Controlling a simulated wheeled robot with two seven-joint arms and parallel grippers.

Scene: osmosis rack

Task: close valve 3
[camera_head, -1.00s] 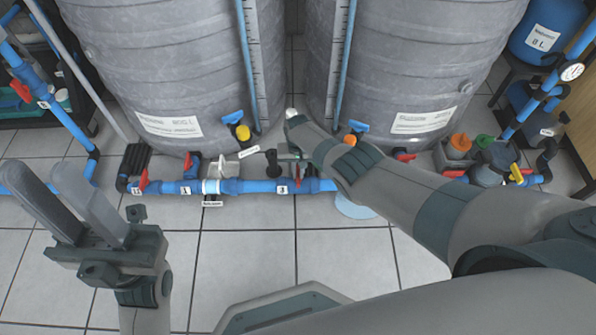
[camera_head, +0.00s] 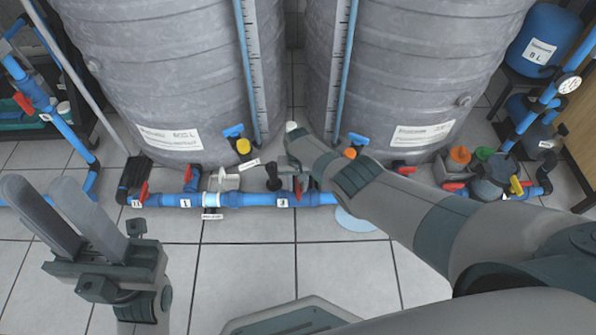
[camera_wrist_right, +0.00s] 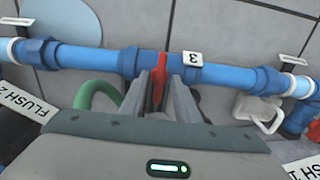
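Valve 3's red handle (camera_head: 297,186) is on the blue pipe next to the "3" label (camera_head: 283,203). In the right wrist view the handle (camera_wrist_right: 158,82) points across the pipe, beside the "3" label (camera_wrist_right: 193,60). My right gripper (camera_wrist_right: 160,98) has one finger on each side of the handle, close against it, and looks shut on it. In the head view my right gripper (camera_head: 293,160) reaches down behind the pipe and its fingertips are partly hidden. My left gripper (camera_head: 40,190) is open and empty, up above the floor at the left.
The blue pipe (camera_head: 240,199) runs along the floor before two large grey tanks (camera_head: 170,75). Valve 1's red handle (camera_head: 188,173) and another red handle (camera_head: 144,191) are further left. A green hose (camera_wrist_right: 95,95) curves beside my right gripper. The tiled floor in front is clear.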

